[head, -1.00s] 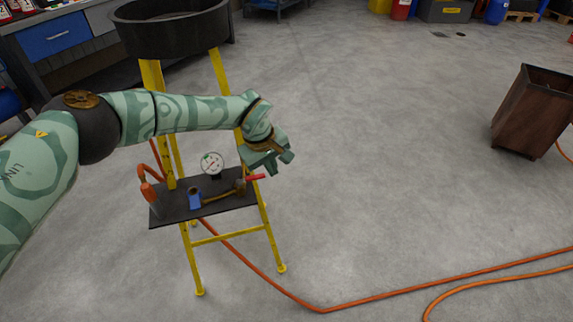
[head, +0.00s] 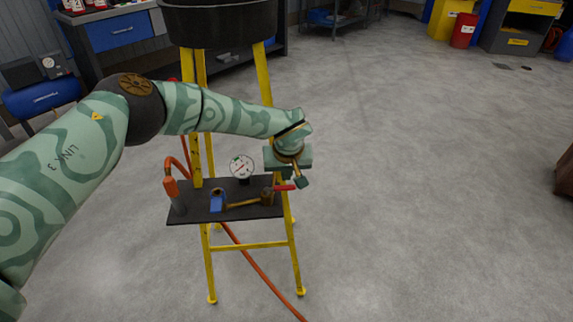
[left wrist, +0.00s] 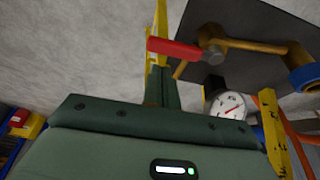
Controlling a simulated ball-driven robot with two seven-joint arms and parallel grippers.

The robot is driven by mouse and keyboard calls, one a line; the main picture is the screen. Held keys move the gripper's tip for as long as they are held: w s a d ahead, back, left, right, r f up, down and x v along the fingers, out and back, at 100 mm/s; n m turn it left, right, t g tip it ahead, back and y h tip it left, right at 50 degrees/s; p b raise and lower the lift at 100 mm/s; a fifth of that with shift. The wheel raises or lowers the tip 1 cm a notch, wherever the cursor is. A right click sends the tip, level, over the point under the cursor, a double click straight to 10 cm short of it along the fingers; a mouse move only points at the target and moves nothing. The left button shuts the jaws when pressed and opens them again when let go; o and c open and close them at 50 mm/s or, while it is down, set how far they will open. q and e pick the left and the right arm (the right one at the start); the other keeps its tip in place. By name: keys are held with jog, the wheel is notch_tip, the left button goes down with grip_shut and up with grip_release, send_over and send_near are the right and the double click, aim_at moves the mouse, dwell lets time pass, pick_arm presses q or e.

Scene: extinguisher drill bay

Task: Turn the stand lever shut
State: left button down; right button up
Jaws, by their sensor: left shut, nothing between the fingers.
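The stand lever (head: 284,187) is a short red handle on a brass valve (head: 267,194) at the right end of the black shelf (head: 190,214). It points right, roughly in line with the brass pipe. My left gripper (head: 301,182) is shut and empty, just beyond the lever's free end. In the left wrist view the red lever (left wrist: 175,49) lies across the top, close above the shut fingertips (left wrist: 161,72); I cannot tell whether they touch. The brass valve body also shows there (left wrist: 212,42). My right gripper is out of view.
A white-faced gauge (head: 242,167) stands on the shelf behind the pipe, with a blue fitting (head: 217,201) at the pipe's left end. An orange hose (head: 258,270) runs down behind. Yellow legs (head: 209,265) carry a black tub (head: 220,25).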

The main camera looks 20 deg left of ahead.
pick_arm(q)
jog(key=shift+s+d, duration=0.25)
jog(key=shift+s, duration=0.3)
jog(key=shift+s, duration=0.1)
jog(key=shift+d+m+p, duration=0.1)
jog(key=shift+m+p, duration=0.2)
